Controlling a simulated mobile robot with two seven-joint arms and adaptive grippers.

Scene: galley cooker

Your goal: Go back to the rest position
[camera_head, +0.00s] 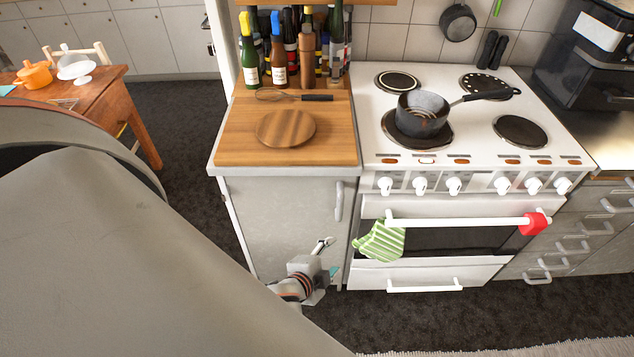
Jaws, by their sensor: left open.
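My left gripper (326,262) shows low in the middle of the head view, in front of the grey cabinet door (285,215). It is open, with nothing seen between its fingers. A large grey part of my own body fills the lower left and hides most of that arm. My right gripper is not in view.
The white cooker (470,150) stands right of the cabinet, with a saucepan (422,112) on its front left plate. A green striped mitt (380,241) hangs on the oven handle. A wooden worktop (240,140) holds a round board and bottles.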

